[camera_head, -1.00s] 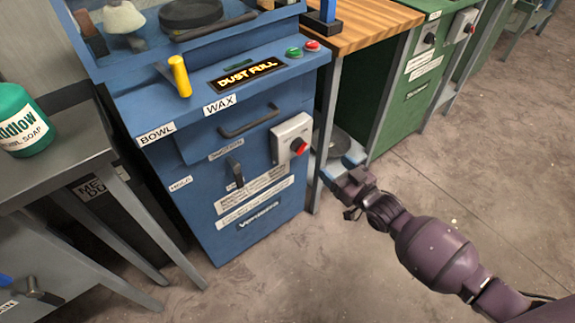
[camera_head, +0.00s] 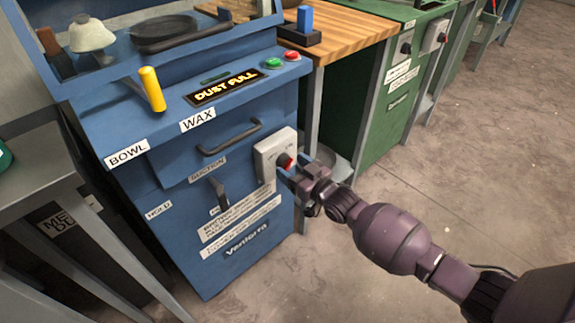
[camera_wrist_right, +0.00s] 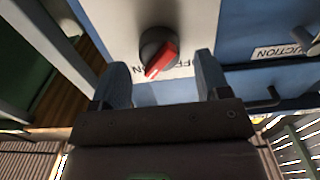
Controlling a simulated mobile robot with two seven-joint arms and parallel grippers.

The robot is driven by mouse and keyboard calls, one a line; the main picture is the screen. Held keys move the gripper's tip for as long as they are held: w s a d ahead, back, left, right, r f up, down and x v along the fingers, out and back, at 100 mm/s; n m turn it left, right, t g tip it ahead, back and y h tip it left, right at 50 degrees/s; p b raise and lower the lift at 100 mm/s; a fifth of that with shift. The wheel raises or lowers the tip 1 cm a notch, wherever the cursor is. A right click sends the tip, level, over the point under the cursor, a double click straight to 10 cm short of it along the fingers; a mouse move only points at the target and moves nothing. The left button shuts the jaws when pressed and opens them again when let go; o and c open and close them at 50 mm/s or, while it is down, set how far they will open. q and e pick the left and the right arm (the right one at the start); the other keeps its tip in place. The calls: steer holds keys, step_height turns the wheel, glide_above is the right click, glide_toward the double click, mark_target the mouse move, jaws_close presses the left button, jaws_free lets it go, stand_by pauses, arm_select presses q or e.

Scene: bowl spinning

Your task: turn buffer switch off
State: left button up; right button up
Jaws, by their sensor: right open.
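The switch is a red rotary knob (camera_head: 286,162) on a light grey box (camera_head: 269,151) on the front of the blue machine (camera_head: 190,170). In the right wrist view the red knob (camera_wrist_right: 161,60) has a dark base, and its red pointer slants to the lower left. Parts of ON and OFF lettering show beside it, partly hidden. My right gripper (camera_head: 294,174) is just in front of the box at its lower right. In the wrist view its fingers (camera_wrist_right: 161,78) are spread, one on each side of the knob, with no contact visible. My left gripper is out of view.
A yellow handle (camera_head: 152,89), a green button (camera_head: 272,63) and a red button (camera_head: 293,56) are on the machine's top. A drawer-like handle (camera_head: 229,138) and a dark lever (camera_head: 217,190) are left of the box. A wooden-topped bench (camera_head: 345,35) stands right; floor (camera_head: 480,150) is clear.

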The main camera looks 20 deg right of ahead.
steer(key=shift+w+a+f, duration=0.1)
steer(key=shift+w+a, duration=0.15)
steer(key=shift+w, duration=0.6)
steer(key=shift+c, duration=0.4)
steer(key=c, duration=0.8)
